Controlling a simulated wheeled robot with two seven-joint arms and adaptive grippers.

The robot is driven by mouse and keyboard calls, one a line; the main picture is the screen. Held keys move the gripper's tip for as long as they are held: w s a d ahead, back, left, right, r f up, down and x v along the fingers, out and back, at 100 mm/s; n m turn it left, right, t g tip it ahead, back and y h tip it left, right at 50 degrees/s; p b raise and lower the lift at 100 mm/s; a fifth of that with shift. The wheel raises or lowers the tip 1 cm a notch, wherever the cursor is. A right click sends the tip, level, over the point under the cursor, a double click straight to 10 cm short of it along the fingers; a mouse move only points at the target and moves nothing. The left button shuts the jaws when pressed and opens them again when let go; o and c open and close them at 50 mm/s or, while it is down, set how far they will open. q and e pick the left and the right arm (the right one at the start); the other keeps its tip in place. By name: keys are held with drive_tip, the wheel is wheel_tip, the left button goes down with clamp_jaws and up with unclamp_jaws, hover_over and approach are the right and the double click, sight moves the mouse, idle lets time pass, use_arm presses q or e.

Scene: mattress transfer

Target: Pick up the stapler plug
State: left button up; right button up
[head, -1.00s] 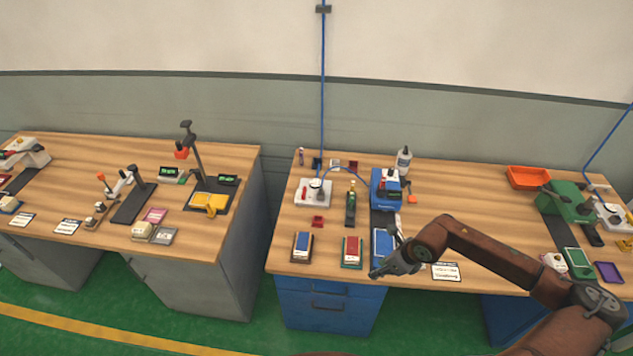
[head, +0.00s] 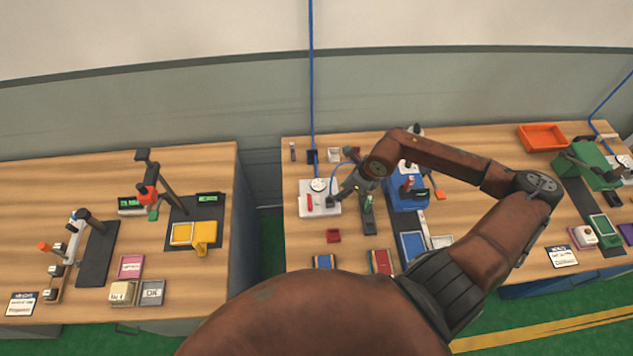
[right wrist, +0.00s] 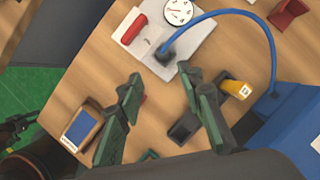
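The stapler plug (right wrist: 169,54) is a small black plug on the end of a curved blue hose. It sits on the white plate (right wrist: 133,40) with the round gauge, beside a red lever. The hose runs towards the blue stapler (right wrist: 287,122). My right gripper (right wrist: 161,78) is open and empty, its two green-black fingers spread just short of the plug and pointing at it. In the head view the right gripper (head: 343,196) is by the right edge of the white plate (head: 308,207) and partly hides the plug. A blurred dark gripper-like part of mine (right wrist: 14,130) shows at the lower left of the wrist view.
A black stand with a yellow-topped item (right wrist: 235,89) is close to the right finger. A blue-topped box (right wrist: 82,128) lies left of the gripper. A red holder (head: 333,236) sits before the plate. A blue supply hose (head: 312,90) hangs behind.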

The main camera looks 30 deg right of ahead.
sight(332, 195)
drive_tip(key=x, duration=0.3)
drive_tip(key=w+p+x, duration=0.1)
drive_tip(key=x, duration=0.3)
drive_tip(key=shift+w+r, duration=0.2)
drive_tip(key=shift+f, duration=0.45)
drive_tip(key=shift+c, duration=0.7)
clamp_jaws()
